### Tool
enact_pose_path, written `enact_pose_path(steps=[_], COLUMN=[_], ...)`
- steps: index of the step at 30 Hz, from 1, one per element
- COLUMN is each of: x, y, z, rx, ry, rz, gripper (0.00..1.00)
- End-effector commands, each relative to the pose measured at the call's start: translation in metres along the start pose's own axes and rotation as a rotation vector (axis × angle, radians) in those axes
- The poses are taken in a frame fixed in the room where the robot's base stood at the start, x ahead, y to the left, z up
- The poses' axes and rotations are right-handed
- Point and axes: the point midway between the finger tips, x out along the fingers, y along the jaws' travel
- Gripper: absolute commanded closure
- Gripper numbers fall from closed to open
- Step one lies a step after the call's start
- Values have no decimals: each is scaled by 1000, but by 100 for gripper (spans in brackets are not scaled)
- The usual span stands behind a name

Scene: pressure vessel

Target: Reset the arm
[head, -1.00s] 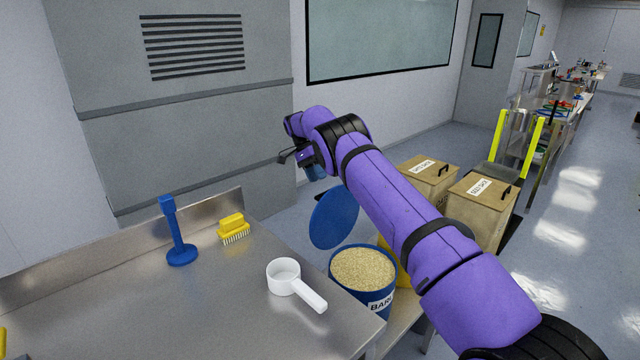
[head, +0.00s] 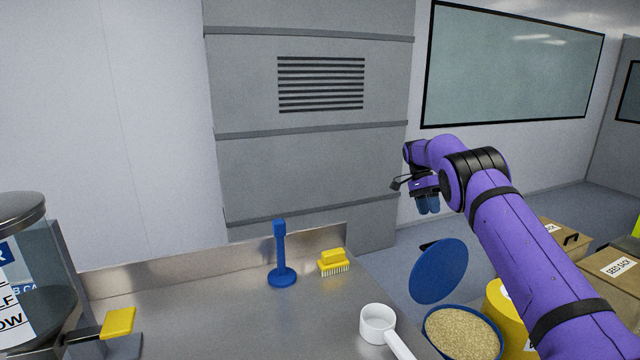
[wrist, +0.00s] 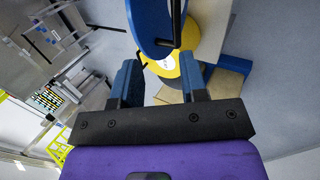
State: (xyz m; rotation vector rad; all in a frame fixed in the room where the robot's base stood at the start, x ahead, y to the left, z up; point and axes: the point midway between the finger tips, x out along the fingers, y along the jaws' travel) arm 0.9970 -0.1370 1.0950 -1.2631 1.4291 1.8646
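My gripper (head: 428,203) is at the end of my purple arm, in the right half of the head view. It hangs in the air, pointing down, above and beyond the tilted blue lid. In the wrist view my gripper (wrist: 160,82) has its two blue fingers apart with nothing between them. A blue lid (wrist: 155,25) and a yellow round thing (wrist: 183,60) show past the fingertips, apart from them.
A steel table (head: 220,315) holds a white scoop (head: 378,322), a yellow brush (head: 334,263), a blue stand (head: 281,262) and a clear bin (head: 40,280). The blue lid (head: 438,271) and grain barrel (head: 462,332) are right of it. Boxes (head: 612,275) stand farther right.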

Motion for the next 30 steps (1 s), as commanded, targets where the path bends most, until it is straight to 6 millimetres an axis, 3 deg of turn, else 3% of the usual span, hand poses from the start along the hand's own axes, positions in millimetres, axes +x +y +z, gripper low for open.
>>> enact_pose_path(steps=[1,6,15,30], x=[-14,-48,-95,-135], y=[13,50,120,244], z=[1,6,24,75], rx=[-15,-77,-192,-399], ry=[0,3,24,103], rz=[-23,-89,-204,-381], gripper=[60,60,60,60])
